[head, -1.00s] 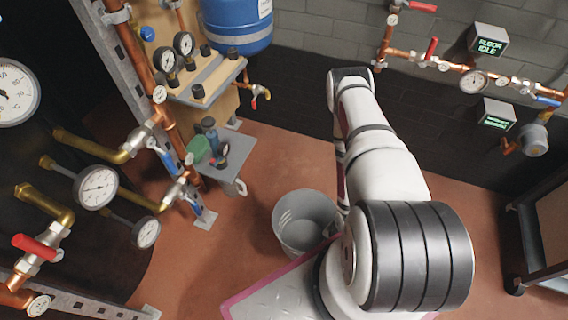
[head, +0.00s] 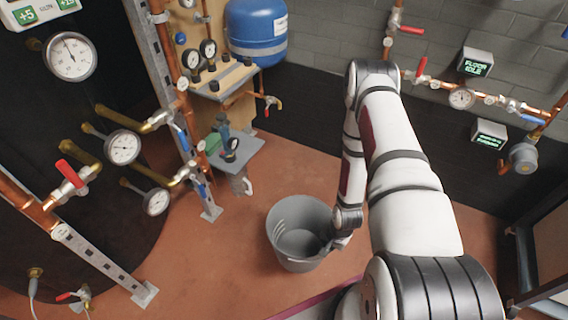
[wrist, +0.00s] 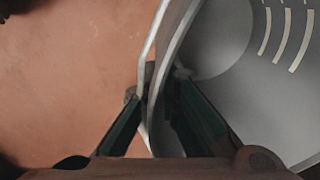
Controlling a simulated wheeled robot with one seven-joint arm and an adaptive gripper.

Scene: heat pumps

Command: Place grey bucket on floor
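The grey bucket (head: 285,246) is upright in the lower middle of the head view, with slots in its wall near the rim. My gripper (head: 337,243) is at the bucket's right side, at the rim. In the wrist view, the two fingers (wrist: 156,88) are on either side of the bucket wall (wrist: 225,85), closed on it at the rim. The bucket's inside lies to the right there. The reddish-brown floor (head: 190,262) shows around the bucket. I cannot tell whether the bucket's base touches it.
A small grey stand (head: 240,158) with equipment is behind and left of the bucket. Copper pipes and gauges (head: 124,147) fill the left side. A dark-framed cart (head: 540,245) is at the right edge. Floor is clear left of the bucket.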

